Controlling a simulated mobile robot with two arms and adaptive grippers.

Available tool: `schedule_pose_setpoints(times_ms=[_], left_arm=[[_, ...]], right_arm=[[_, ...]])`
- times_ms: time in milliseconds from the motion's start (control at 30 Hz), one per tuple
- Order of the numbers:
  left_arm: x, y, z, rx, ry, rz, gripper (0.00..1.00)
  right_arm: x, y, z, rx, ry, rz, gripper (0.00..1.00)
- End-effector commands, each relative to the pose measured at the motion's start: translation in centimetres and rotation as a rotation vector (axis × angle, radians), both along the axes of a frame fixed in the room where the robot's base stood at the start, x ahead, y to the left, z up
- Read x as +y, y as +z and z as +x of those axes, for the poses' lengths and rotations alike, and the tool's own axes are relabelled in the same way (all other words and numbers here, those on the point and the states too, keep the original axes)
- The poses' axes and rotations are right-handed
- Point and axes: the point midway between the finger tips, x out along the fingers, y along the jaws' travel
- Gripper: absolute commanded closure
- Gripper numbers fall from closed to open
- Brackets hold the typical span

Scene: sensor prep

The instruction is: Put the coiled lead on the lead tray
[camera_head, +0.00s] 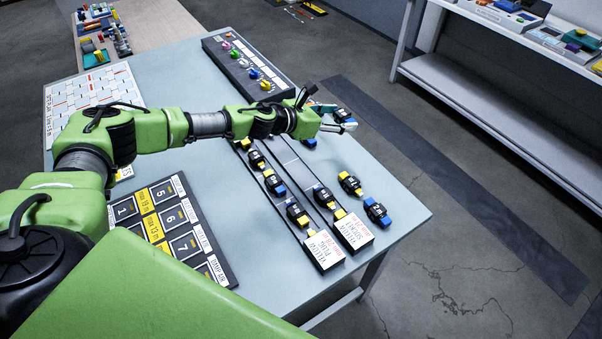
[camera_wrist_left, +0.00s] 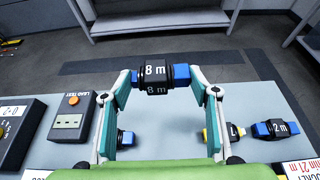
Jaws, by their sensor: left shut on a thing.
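My left gripper (camera_head: 337,118) is shut on a black coiled lead with blue ends, marked 8 m (camera_wrist_left: 155,78). It holds the lead between its two fingertips, beyond the far right part of the table. The lead is small and partly covered in the head view (camera_head: 343,115). The lead tray (camera_head: 290,157) is a long dark tray with two lanes, with white labels at the near end reading YELLOW PLUG and YELLOW SOCKET. Several coiled leads stand in its left lane and one (camera_head: 323,197) in its right lane. My right gripper is not in view.
Two loose leads, one yellow-ended (camera_head: 350,184) and one blue-ended (camera_head: 377,211), lie on the table right of the tray. A numbered black panel (camera_head: 178,232) lies left of it. A box with coloured knobs (camera_head: 247,66) stands at the back. The table's right edge is close.

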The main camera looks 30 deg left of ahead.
Motion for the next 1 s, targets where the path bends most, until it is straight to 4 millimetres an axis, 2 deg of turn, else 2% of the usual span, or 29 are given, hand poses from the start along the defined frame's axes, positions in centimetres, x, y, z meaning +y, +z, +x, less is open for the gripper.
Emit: schedule_pose_setpoints(times_ms=[67,167,300,533,800,1000], left_arm=[[0.9,0.2,0.0,0.001,0.001,0.000,0.67],[1.6,-0.5,-1.3,0.005,0.002,-0.001,0.67],[2.8,-2.0,-4.2,0.008,0.002,-0.002,0.67],[4.4,-4.0,-8.2,0.005,0.002,-0.001,0.67],[5.4,-7.6,-11.0,0.005,0.001,-0.002,0.67],[5.9,-8.9,-12.1,0.000,-0.001,-0.002,0.67]], right_arm=[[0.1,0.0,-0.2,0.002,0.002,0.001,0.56],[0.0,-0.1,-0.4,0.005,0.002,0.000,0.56],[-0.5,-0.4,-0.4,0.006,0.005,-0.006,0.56],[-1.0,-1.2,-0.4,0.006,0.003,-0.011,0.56],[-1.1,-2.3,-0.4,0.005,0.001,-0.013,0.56],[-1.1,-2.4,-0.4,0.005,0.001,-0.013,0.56]])
